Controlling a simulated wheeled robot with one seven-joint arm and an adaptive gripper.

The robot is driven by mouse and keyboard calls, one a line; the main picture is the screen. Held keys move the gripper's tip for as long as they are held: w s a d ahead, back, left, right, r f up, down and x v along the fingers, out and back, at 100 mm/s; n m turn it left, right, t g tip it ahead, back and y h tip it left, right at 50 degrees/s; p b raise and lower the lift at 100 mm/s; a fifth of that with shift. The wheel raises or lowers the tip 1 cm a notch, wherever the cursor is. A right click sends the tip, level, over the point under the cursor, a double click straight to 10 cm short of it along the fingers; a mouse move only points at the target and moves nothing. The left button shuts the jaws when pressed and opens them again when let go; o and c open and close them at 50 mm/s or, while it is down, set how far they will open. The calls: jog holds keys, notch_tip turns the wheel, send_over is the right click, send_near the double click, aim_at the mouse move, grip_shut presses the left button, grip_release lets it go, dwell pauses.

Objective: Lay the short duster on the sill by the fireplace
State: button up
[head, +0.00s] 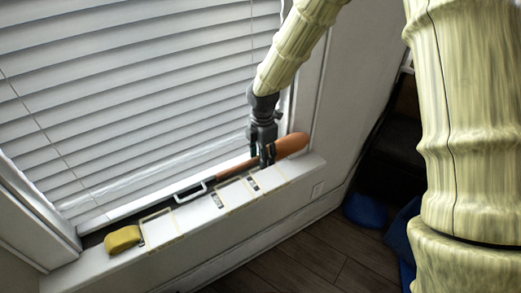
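The duster (291,145) has a rounded orange-brown end and a thinner brown stretch running down to the left. It lies along the white sill (283,188) or just above it, close to the blind; I cannot tell if it touches. My gripper (263,160) points down at the duster's middle, just left of the rounded end, with dark fingers at the duster. The fingers hide part of it, and I cannot tell whether they are closed on it.
A yellow block-like thing (122,239) sits at the sill's left end. A pale bent handle (190,193) and several flat outlined panels lie along the sill. White blinds (130,90) rise behind. Blue things (366,209) are on the dark wooden floor (300,262) at right.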

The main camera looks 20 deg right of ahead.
jog(key=shift+w+a, duration=0.15)
jog(key=shift+a, duration=0.1)
jog(key=shift+r+p, duration=0.35)
jog(key=shift+p, duration=0.5)
jog(key=b, duration=0.3)
send_over(261, 185)
jog(key=shift+f, duration=5.6)
jog(key=shift+f, duration=0.6)
jog(key=o, duration=1)
notch_tip(261, 185, up, 12)
